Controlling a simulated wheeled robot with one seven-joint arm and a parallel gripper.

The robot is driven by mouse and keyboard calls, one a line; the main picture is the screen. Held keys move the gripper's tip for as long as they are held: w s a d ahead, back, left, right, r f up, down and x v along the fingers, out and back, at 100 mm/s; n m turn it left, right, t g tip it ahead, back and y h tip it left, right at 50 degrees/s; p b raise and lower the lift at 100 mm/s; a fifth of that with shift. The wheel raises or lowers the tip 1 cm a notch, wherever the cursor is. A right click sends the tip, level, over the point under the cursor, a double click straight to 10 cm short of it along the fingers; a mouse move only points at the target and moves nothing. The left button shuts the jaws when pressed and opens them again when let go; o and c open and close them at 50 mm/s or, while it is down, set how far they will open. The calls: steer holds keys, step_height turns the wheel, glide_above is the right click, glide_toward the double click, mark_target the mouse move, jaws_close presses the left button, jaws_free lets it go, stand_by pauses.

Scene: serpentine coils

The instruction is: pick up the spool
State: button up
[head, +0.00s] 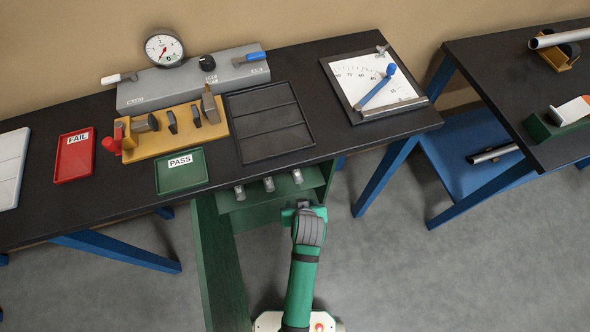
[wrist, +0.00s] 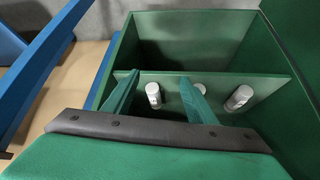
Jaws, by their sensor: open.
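I cannot make out a thing that is clearly a spool in either view. My gripper (head: 303,205) is in front of the green cabinet (head: 252,220) under the dark bench in the head view. In the wrist view its two teal fingers (wrist: 158,78) are spread apart with nothing held between them. Beyond them is a green panel with several short grey cylinders (wrist: 153,95) on it. One cylinder shows between the fingers; I cannot tell whether a finger touches it. Three such cylinders also show in the head view (head: 268,184). Behind the panel is a dark green compartment (wrist: 185,45) that looks empty.
The bench (head: 215,85) holds a red FAIL tray (head: 74,168), a green PASS tray (head: 181,185), a yellow block holder (head: 150,145), a black divided tray (head: 245,147) and a dial gauge (head: 164,47). A blue bench leg (wrist: 40,60) stands left in the wrist view.

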glide_toward(296, 171)
steer(key=x, duration=0.4)
steer(key=shift+w+a+f, duration=0.1)
steer(key=shift+w+f, duration=0.15)
steer(key=shift+x, duration=2.6)
jaws_close()
